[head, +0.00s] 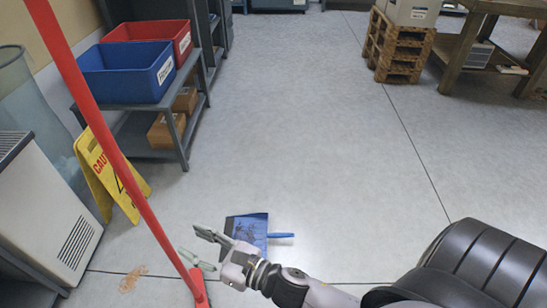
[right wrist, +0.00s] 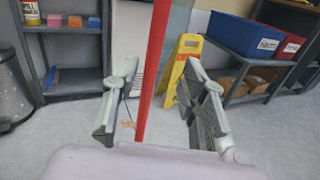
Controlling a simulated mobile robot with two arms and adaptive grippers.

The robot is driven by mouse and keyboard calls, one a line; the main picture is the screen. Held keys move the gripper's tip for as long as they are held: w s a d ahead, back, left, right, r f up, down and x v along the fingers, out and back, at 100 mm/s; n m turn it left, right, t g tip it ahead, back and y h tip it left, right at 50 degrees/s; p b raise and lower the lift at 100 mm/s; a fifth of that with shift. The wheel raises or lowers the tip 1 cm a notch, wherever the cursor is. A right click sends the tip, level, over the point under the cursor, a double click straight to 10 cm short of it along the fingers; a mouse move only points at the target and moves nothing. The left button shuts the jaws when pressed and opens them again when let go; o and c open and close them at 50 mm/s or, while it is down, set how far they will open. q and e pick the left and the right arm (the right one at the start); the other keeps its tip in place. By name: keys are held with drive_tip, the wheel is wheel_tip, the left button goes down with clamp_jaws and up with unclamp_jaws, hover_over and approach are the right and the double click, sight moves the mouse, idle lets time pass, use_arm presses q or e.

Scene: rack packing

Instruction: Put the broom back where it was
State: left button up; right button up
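The broom's red handle (head: 120,165) runs from the top left of the head view down to a red broom base (head: 199,288) near the bottom edge. What supports it cannot be seen. My right gripper (head: 190,241) is close to the lower handle, its fingers pointing left toward it. In the right wrist view the two fingers (right wrist: 160,105) are spread apart, with the red handle (right wrist: 154,70) showing in the gap between them, not clamped. How deep it sits between them is unclear. My left gripper is out of view.
A blue dustpan (head: 256,228) with dark bits lies behind my right gripper. A yellow caution sign (head: 97,172) stands left, by shelving with a blue bin (head: 125,72) and red bin (head: 157,35). A brownish patch (head: 132,278) is on the floor. The central floor is clear.

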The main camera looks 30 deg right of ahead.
drive_tip(key=s+d+f+m+g+h, duration=0.15)
drive_tip(key=d+m+h, duration=0.35)
drive_tip(key=m, duration=0.5)
drive_tip(key=d+f+m+g+h, duration=0.1)
drive_tip(key=d+f+m+h, duration=0.2)
drive_tip(key=d+m, duration=0.55)
drive_tip(key=s+f+m+g, duration=0.2)
drive_tip(key=s+m+g, duration=0.2)
drive_tip(key=s+m, duration=0.3)
drive_tip(key=s+f+m+g, duration=0.2)
drive_tip(key=s+m+g, duration=0.3)
drive_tip(key=m, duration=0.9)
drive_tip(key=s, duration=0.3)
drive_tip(key=shift+s+d+f+h, duration=0.2)
drive_tip(key=shift+d+f+h, duration=0.1)
drive_tip(key=shift+f, duration=0.1)
